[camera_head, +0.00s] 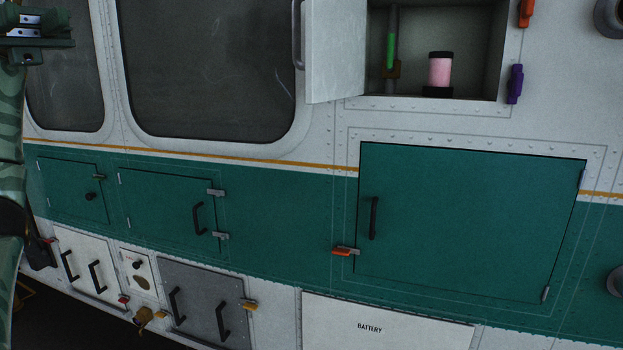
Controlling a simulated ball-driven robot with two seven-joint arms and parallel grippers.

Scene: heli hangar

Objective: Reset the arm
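My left arm rises along the left edge of the head view. Part of my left gripper (42,32) shows at the top left corner, cut off by the picture's edge. It is in front of the helicopter's left window and nothing is seen in it, but I cannot tell whether its fingers are open or shut. My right gripper is not in view.
An open white door (336,50) sticks out beside a compartment holding a pink cylinder (440,70) and a green tube (391,52). A large green hatch (470,225), smaller green doors (170,205) and a grey panel (203,290) are closed. A purple latch (515,84) hangs right.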

